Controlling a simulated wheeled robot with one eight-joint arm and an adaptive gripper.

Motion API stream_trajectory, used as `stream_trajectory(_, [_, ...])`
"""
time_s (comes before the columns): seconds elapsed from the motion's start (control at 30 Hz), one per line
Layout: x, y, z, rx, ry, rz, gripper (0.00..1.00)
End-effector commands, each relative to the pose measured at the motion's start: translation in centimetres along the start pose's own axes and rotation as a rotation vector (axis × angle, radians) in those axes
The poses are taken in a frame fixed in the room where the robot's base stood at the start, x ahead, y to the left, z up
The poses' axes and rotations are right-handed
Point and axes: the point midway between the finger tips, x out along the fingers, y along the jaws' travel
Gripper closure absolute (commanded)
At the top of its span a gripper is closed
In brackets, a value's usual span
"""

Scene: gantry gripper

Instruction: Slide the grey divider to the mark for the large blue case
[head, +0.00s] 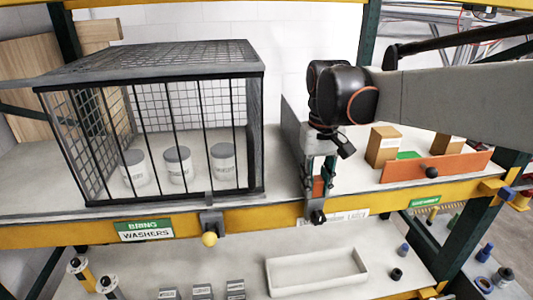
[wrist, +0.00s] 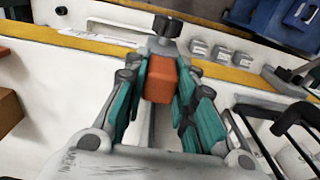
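The grey divider (head: 291,125) stands upright on the shelf between the wire cage and the cardboard boxes. An orange handle block (wrist: 160,78) is at its front end, with a dark knob (wrist: 165,26) beyond it; the knob also shows in the head view (head: 317,217). My gripper (head: 319,187) points down at the shelf's front edge. Its teal fingers (wrist: 161,85) lie against both sides of the orange block. A white label strip (head: 345,216) runs along the yellow edge right of the knob; "LARGE" is partly readable and the rest is hidden. I see no blue case on this shelf.
The wire cage (head: 160,120) with several white jars fills the left. Cardboard boxes (head: 384,146) stand at the right behind an orange panel (head: 437,167) with a black knob. A white tray (head: 317,270) lies on the lower level. The shelf just right of the divider is bare.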

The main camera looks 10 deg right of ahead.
Motion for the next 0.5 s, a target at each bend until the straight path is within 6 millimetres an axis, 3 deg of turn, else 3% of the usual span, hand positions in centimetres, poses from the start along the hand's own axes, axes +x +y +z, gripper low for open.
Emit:
stream_trajectory(0.23, [0.1,1.4,-0.1,0.003,0.0,0.0,1.0])
stream_trajectory(0.5, [0.2,8.1,-0.1,0.007,0.0,0.0,1.0])
